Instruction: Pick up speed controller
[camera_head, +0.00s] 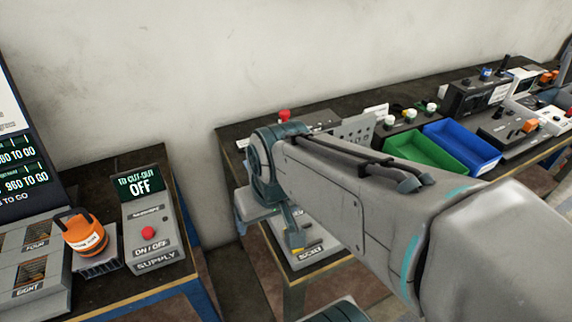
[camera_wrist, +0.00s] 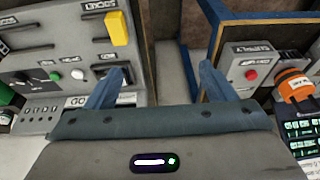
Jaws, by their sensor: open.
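I cannot tell for sure which thing is the speed controller; no readable label names it. An orange canister-like piece with a dark handle (camera_head: 86,236) sits beside the supply box on the left bench; it also shows at the right of the wrist view (camera_wrist: 294,84). A small yellow piece (camera_wrist: 117,27) stands on a grey panel (camera_wrist: 60,68) at the left of the wrist view. My gripper (camera_wrist: 160,68) is open, with nothing between its fingers. It is apart from both pieces. In the head view my arm hides much of the middle bench.
A grey supply box (camera_head: 152,238) with a red button stands on the left bench. A green tray (camera_head: 420,148) and a blue tray (camera_head: 462,143) lie on the long bench at the back right. A gap of floor (camera_head: 232,275) separates the benches.

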